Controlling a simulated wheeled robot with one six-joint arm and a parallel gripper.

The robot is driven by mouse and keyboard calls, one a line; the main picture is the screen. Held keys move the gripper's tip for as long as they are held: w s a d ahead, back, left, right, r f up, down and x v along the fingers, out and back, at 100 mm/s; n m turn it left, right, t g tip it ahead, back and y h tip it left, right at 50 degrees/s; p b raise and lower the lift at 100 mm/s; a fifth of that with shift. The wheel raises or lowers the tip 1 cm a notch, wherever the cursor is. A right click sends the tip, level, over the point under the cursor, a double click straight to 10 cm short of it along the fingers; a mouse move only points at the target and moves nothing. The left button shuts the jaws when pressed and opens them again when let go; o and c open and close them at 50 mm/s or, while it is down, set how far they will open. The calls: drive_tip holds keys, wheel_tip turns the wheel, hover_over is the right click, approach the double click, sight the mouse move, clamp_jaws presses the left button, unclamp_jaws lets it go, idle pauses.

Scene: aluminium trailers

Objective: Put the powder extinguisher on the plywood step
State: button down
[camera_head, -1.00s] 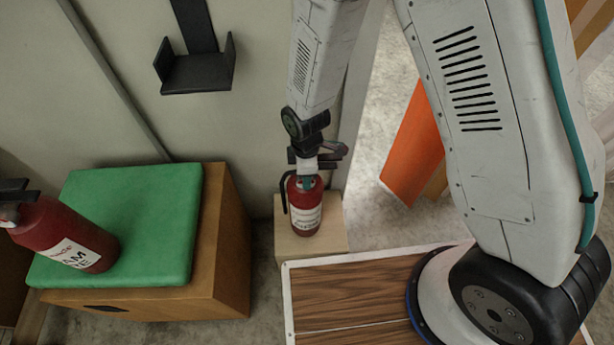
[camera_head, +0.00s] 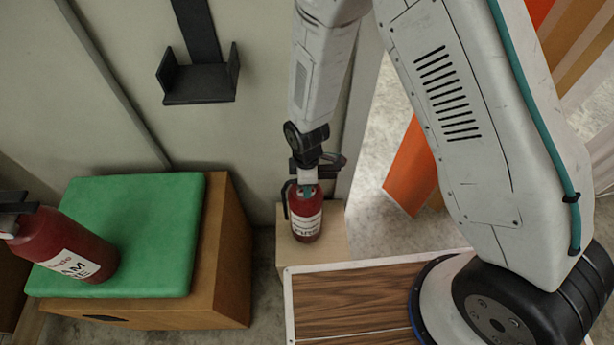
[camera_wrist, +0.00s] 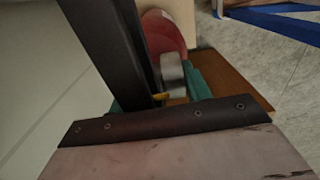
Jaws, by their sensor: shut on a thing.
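A red extinguisher (camera_head: 305,224) with a white label is upright at the pale plywood step (camera_head: 331,238), over its top face. Its base looks to be at the top face, but I cannot tell whether it touches. My gripper (camera_head: 307,176) is shut on the top of this extinguisher, from above. In the wrist view, the red body (camera_wrist: 165,38) shows past the dark gripper parts, and most of it is hidden. A second red extinguisher (camera_head: 62,243), its label partly reading "AM", is on a green cushion at the left.
The green cushion (camera_head: 150,215) tops a brown wooden box (camera_head: 228,250) left of the step. An empty black wall bracket (camera_head: 200,85) is above. A wood-plank surface with a white edge (camera_head: 350,300) lies in front of the step. An orange panel (camera_head: 411,170) stands at the right.

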drive_tip(key=shift+f, duration=0.15)
drive_tip(key=c, duration=0.7)
unclamp_jaws()
drive_tip(key=shift+s, duration=0.1)
drive_tip(key=shift+o, duration=0.2)
